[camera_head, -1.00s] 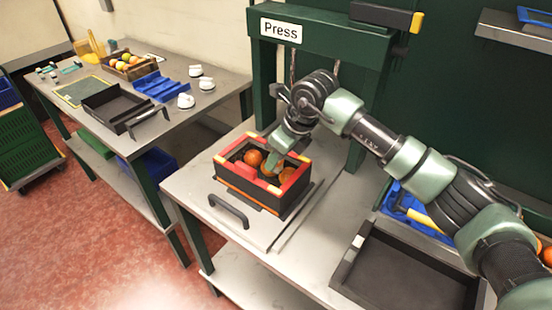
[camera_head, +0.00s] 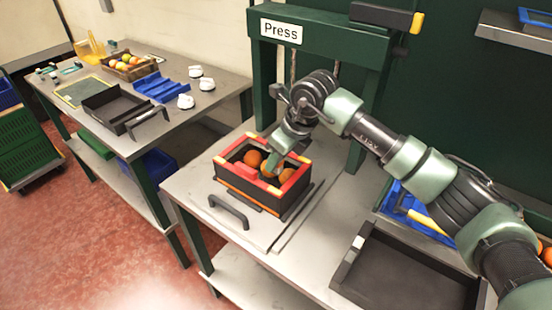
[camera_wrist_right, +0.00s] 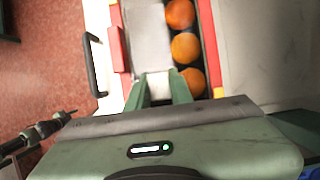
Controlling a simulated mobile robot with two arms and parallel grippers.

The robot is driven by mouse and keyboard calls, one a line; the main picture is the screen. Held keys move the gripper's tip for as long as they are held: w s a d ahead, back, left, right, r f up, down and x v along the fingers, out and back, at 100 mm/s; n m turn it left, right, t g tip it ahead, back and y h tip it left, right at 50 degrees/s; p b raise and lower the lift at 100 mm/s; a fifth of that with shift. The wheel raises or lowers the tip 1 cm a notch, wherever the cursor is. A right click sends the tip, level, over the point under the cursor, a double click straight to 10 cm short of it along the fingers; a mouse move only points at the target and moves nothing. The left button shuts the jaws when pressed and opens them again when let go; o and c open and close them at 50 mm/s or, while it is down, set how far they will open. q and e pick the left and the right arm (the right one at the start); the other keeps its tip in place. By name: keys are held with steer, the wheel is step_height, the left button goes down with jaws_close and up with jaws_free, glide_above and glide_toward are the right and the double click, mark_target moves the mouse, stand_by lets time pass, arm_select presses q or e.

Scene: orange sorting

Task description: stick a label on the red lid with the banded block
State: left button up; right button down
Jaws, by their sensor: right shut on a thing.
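A dark crate (camera_head: 246,196) with a red-and-yellow rim stands on the bench under the press (camera_head: 310,50). Several oranges, such as one (camera_head: 253,158), lie inside it; they also show in a row in the right wrist view (camera_wrist_right: 186,47). My right gripper (camera_head: 276,162) reaches down into the crate beside the oranges. In the right wrist view its green fingers (camera_wrist_right: 160,88) are close together on a pale grey piece (camera_wrist_right: 150,40), whose full shape is unclear. A red block (camera_wrist_right: 118,46) shows at the crate's left side. I cannot make out a red lid, label or banded block. My left gripper is out of view.
A black handle (camera_head: 229,212) stands in front of the crate. A dark empty tray (camera_head: 405,270) lies at right, near a blue bin (camera_head: 393,200). The left table (camera_head: 190,120) holds a dark tray, a blue rack (camera_head: 160,88), white cups (camera_head: 186,101) and a fruit crate (camera_head: 128,66).

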steer(key=shift+w+r+p, duration=0.1)
steer(key=shift+r+p, duration=1.1)
steer(key=shift+r, duration=2.2)
